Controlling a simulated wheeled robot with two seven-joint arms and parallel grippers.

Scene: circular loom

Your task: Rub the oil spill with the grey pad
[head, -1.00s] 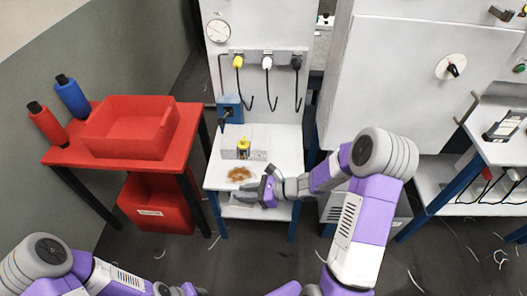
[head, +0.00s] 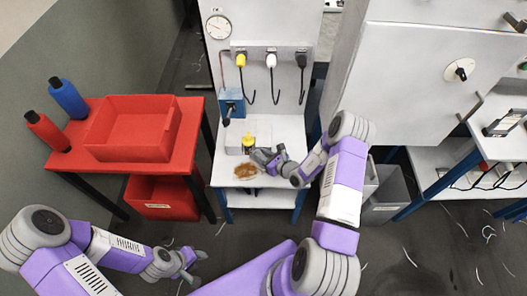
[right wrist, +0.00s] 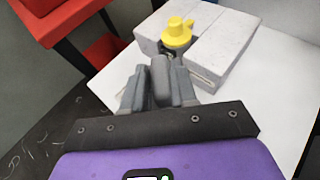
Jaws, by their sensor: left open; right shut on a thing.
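The oil spill (head: 245,170) is a brown, uneven patch on the white table (head: 270,182), left of my right gripper. My right gripper (head: 262,157) is low over the table, just right of the spill and beside the yellow-topped object. It is shut on a small grey piece, the grey pad (right wrist: 161,82), mostly hidden between the grey fingers in the right wrist view. I cannot tell whether the pad touches the table. The spill does not show in the right wrist view. My left gripper (head: 198,268) is open and empty, low at the front, away from the table.
A pale block (head: 234,141) with a yellow-topped object (head: 248,140) stands behind the spill. A blue box (head: 231,101) and hanging cables are on the panel behind. A red table (head: 190,150) with a red bin (head: 130,130) and two spools stands to the left.

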